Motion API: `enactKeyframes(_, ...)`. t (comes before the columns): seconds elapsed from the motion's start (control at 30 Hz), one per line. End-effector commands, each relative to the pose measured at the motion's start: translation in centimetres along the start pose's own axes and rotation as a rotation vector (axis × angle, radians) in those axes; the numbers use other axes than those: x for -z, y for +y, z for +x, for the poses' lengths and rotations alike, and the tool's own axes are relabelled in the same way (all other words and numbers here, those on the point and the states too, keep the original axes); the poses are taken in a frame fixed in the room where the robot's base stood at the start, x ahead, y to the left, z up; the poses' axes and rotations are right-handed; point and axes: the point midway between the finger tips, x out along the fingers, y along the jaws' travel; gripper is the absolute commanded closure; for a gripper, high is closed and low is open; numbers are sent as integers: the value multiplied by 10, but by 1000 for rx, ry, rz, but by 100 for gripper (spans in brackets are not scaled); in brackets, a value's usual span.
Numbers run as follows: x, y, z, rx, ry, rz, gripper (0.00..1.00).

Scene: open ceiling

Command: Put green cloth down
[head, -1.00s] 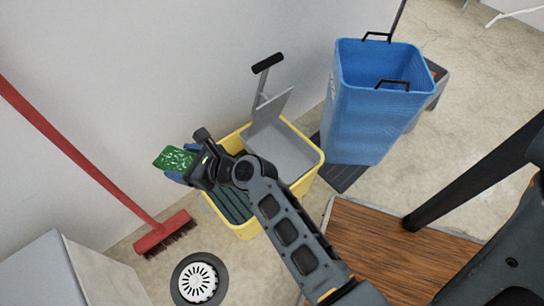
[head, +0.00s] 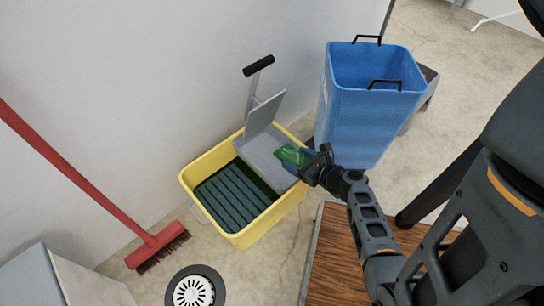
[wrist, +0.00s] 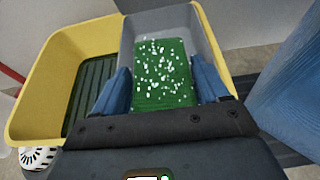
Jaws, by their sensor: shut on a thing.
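The green cloth (head: 291,155) is held out in front of my gripper (head: 300,160), over the right part of the yellow mop bucket (head: 192,176) and its grey wringer (head: 262,147). In the wrist view the green cloth (wrist: 164,72), speckled with white, lies between the two blue fingers of my gripper (wrist: 160,85). My gripper is shut on it. Behind it in the wrist view are the grey wringer walls (wrist: 127,50), with the yellow bucket (wrist: 42,70) to the left. I cannot tell whether the cloth touches the wringer.
A blue bin (head: 365,110) stands close to the right of the bucket. A red broom (head: 150,243) leans at the left. A floor drain (head: 195,290) and a wooden surface (head: 335,265) are in front. Bare floor shows between broom and bucket.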

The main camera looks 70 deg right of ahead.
Motion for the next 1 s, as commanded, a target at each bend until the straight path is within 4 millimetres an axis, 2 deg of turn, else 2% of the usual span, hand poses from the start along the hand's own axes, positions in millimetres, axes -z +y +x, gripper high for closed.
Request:
enactKeyframes(0.1, 6, 0, 32, -2, -3, -1, 56)
enactKeyframes(0.33, 10, 0, 80, -2, -1, -2, 56)
enactKeyframes(0.67, 10, 1, 106, -3, -1, -1, 56)
enactKeyframes(0.9, 21, 0, 141, -2, 0, -1, 56)
enactKeyframes(1.0, 20, 1, 145, -2, 0, -1, 56)
